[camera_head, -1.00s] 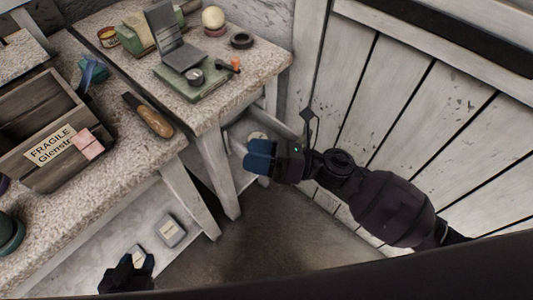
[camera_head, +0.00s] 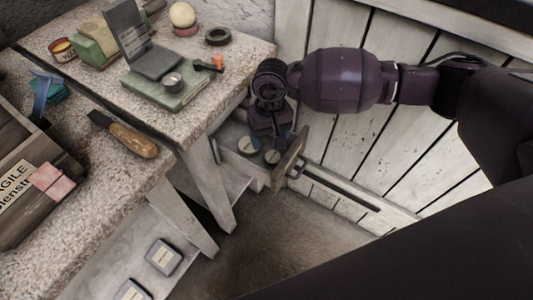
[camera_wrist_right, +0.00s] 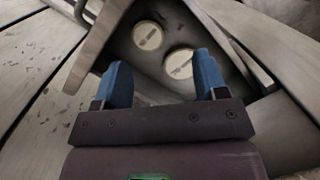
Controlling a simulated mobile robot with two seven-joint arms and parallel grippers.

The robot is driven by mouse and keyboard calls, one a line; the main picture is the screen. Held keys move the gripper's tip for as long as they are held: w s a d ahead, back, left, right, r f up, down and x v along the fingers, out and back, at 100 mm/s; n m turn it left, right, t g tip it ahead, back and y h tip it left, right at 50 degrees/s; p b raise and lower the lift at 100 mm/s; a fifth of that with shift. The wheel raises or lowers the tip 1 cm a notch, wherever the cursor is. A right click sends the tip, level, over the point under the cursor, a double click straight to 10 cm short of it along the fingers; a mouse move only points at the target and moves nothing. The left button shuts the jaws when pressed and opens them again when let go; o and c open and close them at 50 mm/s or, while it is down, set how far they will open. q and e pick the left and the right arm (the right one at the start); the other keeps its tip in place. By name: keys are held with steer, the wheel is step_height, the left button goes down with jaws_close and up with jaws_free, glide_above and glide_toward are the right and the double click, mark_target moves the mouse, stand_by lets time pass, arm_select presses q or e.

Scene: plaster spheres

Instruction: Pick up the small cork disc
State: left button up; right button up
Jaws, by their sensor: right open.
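Two round, pale discs with small labels lie in an open drawer (camera_head: 288,165) under the right table. One disc (camera_head: 249,145) is farther left and the other disc (camera_head: 272,156) is nearer the drawer front. The right wrist view also shows the upper-left disc (camera_wrist_right: 147,35) and the lower-right disc (camera_wrist_right: 179,63). I cannot tell which is the small cork disc. My right gripper (camera_head: 270,141) is over the drawer, pointing down. Its blue fingers are open with nothing between them, and the discs appear beyond the fingertips. My left gripper is out of view.
A speckled tabletop with a green scale-like device (camera_head: 170,88) and a black ring (camera_head: 218,36) stands left of my right arm. A plank wall (camera_head: 370,140) is at right.

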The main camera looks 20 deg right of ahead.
mark_target(273, 156)
steer(key=shift+w+d+f+n+h, duration=0.2)
steer(key=shift+w+d+f, duration=0.2)
steer(key=shift+f, duration=0.25)
steer(key=shift+w+d+f+n+h, duration=0.1)
steer(key=shift+w+d+f+h, duration=0.1)
steer(key=shift+w+d+f, duration=0.3)
steer(key=shift+s+a+f+b, duration=0.1)
steer(key=shift+s+f+b, duration=0.2)
steer(key=shift+f, duration=0.9)
steer(key=shift+s+a+f+b, duration=0.15)
steer(key=shift+f+b, duration=0.25)
steer(key=shift+f, duration=0.8)
steer(key=shift+s+d+f+b, duration=0.1)
steer(key=shift+s+f+b, duration=0.2)
steer(key=shift+f, duration=0.9)
steer(key=shift+w+r, duration=0.1)
steer(key=c, duration=0.7)
steer(key=shift+c, duration=0.2)
